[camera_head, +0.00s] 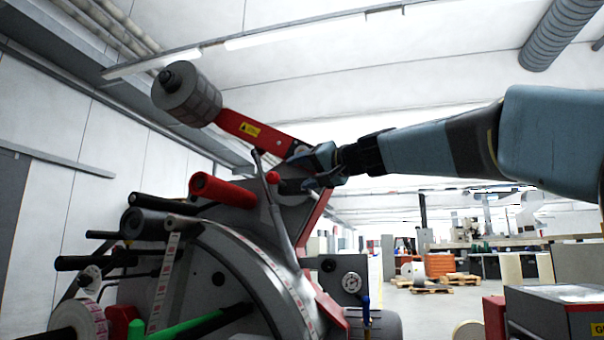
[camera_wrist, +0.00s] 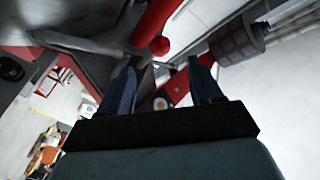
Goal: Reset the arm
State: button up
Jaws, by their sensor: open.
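My arm reaches in from the right in the head view. My gripper (camera_head: 312,168) is beside the label rewinder (camera_head: 240,262), near its red-knobbed lever (camera_head: 278,205). In the wrist view my gripper (camera_wrist: 165,80) has its two fingers apart, with nothing held between them. The red ball knob (camera_wrist: 159,46) shows just beyond the fingertips, to the left of the right finger. I cannot tell whether a finger touches the lever or the machine.
A red arm (camera_head: 250,130) with a grey roller (camera_head: 187,95) rises above the rewinder. A red roller (camera_head: 222,190) and dark rods stick out to the left. A red and grey box (camera_head: 560,312) stands at the lower right.

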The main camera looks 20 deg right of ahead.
jog(key=s+a+f+n+g+h, duration=0.1)
jog(key=s+a+f+g, duration=0.2)
jog(key=f, duration=0.9)
jog(key=s+a+f+n+g+h, duration=0.1)
jog(key=s+f+g+h, duration=0.15)
jog(key=s+f, duration=0.65)
jog(key=s+f+g+h, duration=0.2)
jog(key=s+f, duration=0.3)
jog(key=f, duration=0.7)
jog(key=s+d+f+n+g+h, duration=0.1)
jog(key=s+f, duration=0.4)
jog(key=f, duration=0.8)
jog(key=shift+s+d+f+g+h, duration=0.15)
jog(key=shift+d+f+g+h, duration=0.1)
jog(key=shift+g+h, duration=0.6)
